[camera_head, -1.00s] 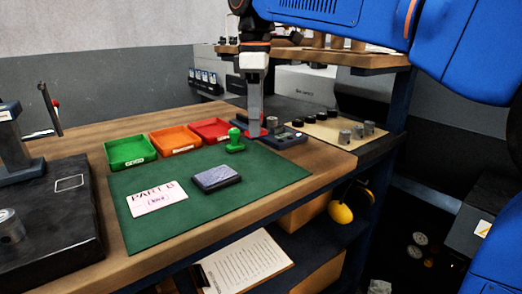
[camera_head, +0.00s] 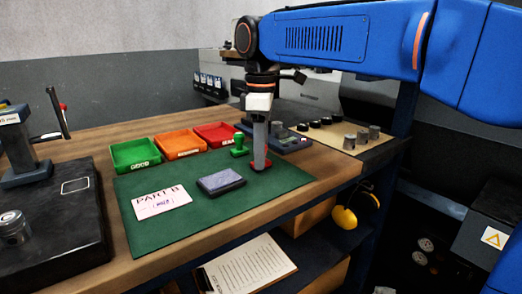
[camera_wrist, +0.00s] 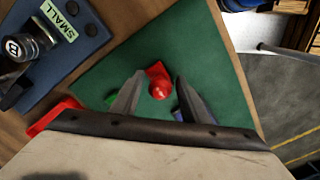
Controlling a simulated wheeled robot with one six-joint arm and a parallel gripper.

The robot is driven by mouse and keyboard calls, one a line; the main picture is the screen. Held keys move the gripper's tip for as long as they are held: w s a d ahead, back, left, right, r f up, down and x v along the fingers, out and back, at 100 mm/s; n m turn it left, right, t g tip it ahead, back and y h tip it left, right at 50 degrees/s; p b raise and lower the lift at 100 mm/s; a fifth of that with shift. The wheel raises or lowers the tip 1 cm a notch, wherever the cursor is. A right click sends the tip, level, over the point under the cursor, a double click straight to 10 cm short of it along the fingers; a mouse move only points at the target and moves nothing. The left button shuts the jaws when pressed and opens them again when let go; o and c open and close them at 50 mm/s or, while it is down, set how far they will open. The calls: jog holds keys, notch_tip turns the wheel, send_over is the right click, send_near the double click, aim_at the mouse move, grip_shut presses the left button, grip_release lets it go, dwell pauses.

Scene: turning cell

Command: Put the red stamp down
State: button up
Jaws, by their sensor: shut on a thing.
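The red stamp (camera_head: 261,164) is upright under my gripper (camera_head: 260,150), over the right part of the green mat (camera_head: 170,234). Only its red base shows below the fingers in the head view. In the wrist view the red stamp (camera_wrist: 160,88) shows its round knob between the two fingertips (camera_wrist: 155,95), and my gripper is shut on it. I cannot tell whether its base touches the mat. The green stamp (camera_head: 239,146) stands just left of it, near the mat's back edge. The dark ink pad (camera_head: 220,183) lies to its front left.
A white PART B card (camera_head: 161,202) lies on the mat's left. Green (camera_head: 135,154), orange (camera_head: 179,144) and red (camera_head: 215,134) trays line the back. A dark gauge device (camera_head: 290,141) sits behind the stamp. The mat's front right is bare.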

jog(key=o, duration=0.8)
jog(key=shift+o, duration=0.2)
notch_tip(320, 180, up, 12)
jog(key=s+d+f+m+t, duration=0.2)
jog(key=s+d+f+m, duration=0.45)
jog(key=d+f, duration=0.45)
jog(key=s+d+f+m+t, duration=0.1)
jog(key=s+d+f+m, duration=0.5)
jog(key=d+f, duration=0.5)
jog(key=s+d+f+m+t, duration=0.1)
jog(key=s+d+f+m, duration=0.3)
jog(key=s+f, duration=0.4)
notch_tip(320, 180, down, 3)
jog(key=shift+d+f+t, duration=0.1)
jog(key=shift+d+t, duration=0.3)
jog(key=shift+d, duration=0.1)
jog(key=shift+s, duration=0.1)
